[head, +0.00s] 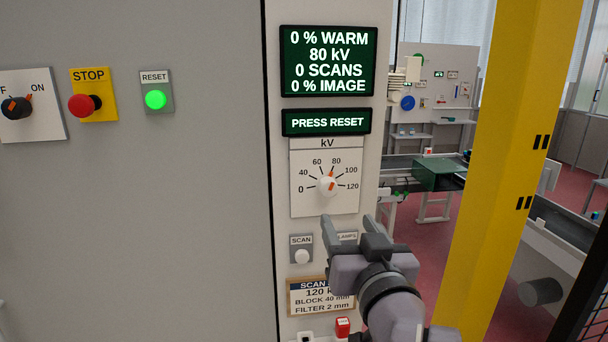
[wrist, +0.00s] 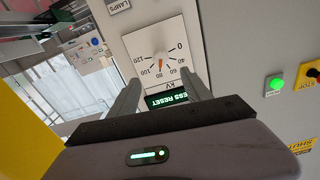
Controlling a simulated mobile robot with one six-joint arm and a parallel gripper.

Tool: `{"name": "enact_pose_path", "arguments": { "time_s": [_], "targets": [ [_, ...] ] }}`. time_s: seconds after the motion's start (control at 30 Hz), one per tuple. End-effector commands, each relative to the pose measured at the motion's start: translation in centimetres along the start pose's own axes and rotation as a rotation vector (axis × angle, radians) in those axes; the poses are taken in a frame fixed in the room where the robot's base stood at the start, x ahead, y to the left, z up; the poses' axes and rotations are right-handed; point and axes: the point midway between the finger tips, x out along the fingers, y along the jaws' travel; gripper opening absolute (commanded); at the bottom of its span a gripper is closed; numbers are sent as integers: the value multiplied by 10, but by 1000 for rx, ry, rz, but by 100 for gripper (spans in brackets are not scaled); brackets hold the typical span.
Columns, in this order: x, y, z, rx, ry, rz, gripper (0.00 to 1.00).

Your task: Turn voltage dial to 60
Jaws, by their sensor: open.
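The voltage dial (head: 327,186) is a white knob with an orange pointer on a white plate marked kV, from 0 to 120. Its pointer is at about 80, and the green display (head: 328,61) above reads 80 kV. The dial also shows in the wrist view (wrist: 159,62), upside down. My gripper (head: 346,226) is open and empty, just below the dial plate and apart from the knob. In the wrist view its two fingers (wrist: 158,92) stand either side of the lower part of the dial plate.
A second display (head: 326,122) reads PRESS RESET. On the grey panel are a lit green reset button (head: 155,99), a red stop button (head: 83,104) and an on-off switch (head: 17,107). A scan button (head: 302,257) sits below the dial. A yellow post (head: 503,170) stands to the right.

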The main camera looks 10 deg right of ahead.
Motion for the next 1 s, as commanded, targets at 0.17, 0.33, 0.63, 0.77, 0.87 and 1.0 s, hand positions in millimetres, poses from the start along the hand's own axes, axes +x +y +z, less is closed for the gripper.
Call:
{"name": "enact_pose_path", "arguments": {
  "time_s": [0.17, 0.33, 0.63, 0.77, 0.87, 1.0],
  "targets": [
    [47, -1, -8, 0, -10, 1, 57],
    [94, 0, -1, 0, -3, 1, 57],
    [130, 0, -1, 0, -1, 0, 57],
    [132, 0, -1, -1, -1, 0, 57],
    [132, 0, -1, -1, -1, 0, 57],
    [131, 0, -1, -1, -1, 0, 33]
  ]
}}
